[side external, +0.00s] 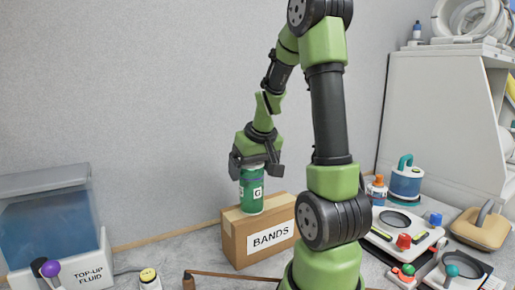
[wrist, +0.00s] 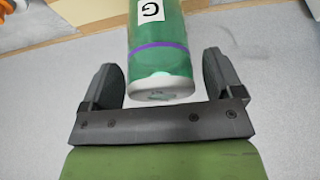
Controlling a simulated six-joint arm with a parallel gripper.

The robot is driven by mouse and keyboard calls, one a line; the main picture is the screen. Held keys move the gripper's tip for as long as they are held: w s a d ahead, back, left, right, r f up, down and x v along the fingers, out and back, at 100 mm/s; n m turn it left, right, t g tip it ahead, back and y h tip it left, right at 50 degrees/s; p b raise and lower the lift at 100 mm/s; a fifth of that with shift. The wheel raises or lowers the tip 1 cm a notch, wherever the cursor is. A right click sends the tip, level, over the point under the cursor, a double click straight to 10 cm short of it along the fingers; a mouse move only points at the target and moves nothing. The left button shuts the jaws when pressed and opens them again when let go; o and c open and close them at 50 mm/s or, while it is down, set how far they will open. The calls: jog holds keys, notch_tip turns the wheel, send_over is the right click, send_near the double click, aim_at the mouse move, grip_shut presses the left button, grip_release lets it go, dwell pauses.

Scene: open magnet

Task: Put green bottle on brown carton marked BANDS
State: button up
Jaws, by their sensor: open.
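The green bottle (side external: 251,192) with a white G label stands on top of the brown carton marked BANDS (side external: 262,240), near its left part. My gripper (side external: 254,170) is directly above the bottle, with its fingers around the bottle's upper end. In the wrist view, the bottle (wrist: 160,50) lies between the two open fingers of my gripper (wrist: 160,80), with a gap on each side. The carton's top (wrist: 90,10) shows behind the bottle in the wrist view. The bottle looks upright; its base seems to rest on the carton.
A clear tank marked TOP-UP FLUID (side external: 80,265) stands at the left. A yellow-capped bottle (side external: 149,279) and a brown rod (side external: 230,274) are in front of the carton. White devices with coloured knobs (side external: 405,232) and a blue canister (side external: 405,184) crowd the right.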

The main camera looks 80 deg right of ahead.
jog(key=v, duration=1)
jog(key=a+n+t+y, duration=0.4)
jog(key=a+n+y, duration=0.1)
jog(key=a, duration=1.7)
